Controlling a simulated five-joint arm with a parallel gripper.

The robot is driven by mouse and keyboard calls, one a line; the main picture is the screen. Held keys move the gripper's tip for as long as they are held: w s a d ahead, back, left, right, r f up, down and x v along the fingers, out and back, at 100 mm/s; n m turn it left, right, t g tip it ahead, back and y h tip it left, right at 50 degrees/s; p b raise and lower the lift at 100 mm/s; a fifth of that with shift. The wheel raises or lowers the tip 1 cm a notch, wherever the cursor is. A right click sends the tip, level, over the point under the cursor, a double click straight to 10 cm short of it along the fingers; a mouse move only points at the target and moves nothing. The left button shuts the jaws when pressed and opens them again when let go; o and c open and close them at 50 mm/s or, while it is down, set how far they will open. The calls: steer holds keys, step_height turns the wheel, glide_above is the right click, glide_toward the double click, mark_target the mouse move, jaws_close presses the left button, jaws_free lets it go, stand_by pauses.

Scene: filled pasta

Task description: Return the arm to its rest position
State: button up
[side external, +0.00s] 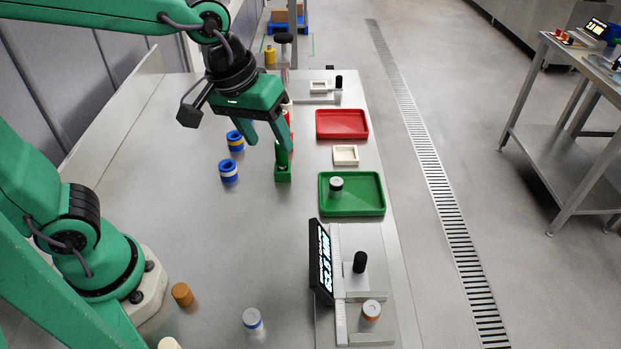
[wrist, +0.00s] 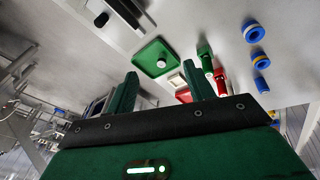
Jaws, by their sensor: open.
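My gripper (side external: 264,138) hangs over the middle of the metal table (side external: 200,230), fingers pointing down. It is open, with nothing between the fingers. In the wrist view, its two green fingers (wrist: 160,82) stand apart. A green stand (side external: 283,173) is just by the right finger in the side view; the finger overlaps it, and I cannot tell whether they touch. A red stand (wrist: 219,74) shows beside the green one in the wrist view. My upper arm reaches in from the left of the side view.
A green tray (side external: 372,208) holds a grey cylinder (side external: 336,184). A white square dish (side external: 345,161) and a red tray (side external: 341,124) lie beyond it. Blue ringed parts (side external: 229,177) stand left of my gripper. A display (side external: 316,262) stands at front right. The table's centre-left is clear.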

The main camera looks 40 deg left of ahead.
steer(key=s+a+r+m+t+y, duration=0.1)
steer(key=s+a+m+t, duration=0.1)
steer(key=s+a, duration=0.5)
steer(key=shift+s+a+m, duration=0.3)
steer(key=shift+a+m, duration=0.4)
steer(key=shift+a, duration=1.2)
steer(key=shift+w, duration=0.1)
steer(key=c, duration=0.9)
steer(key=shift+w+d, duration=0.15)
jaws_close()
steer(key=w+d+f+m+g, duration=0.2)
steer(key=w+d+f+g, duration=0.1)
steer(key=w+d, duration=0.85)
steer(key=w+d+f+m+g, duration=0.1)
steer(key=w+d+f+g, duration=0.1)
steer(key=d+f, duration=1)
steer(key=shift+w+d, duration=0.65)
steer(key=shift+d, duration=0.45)
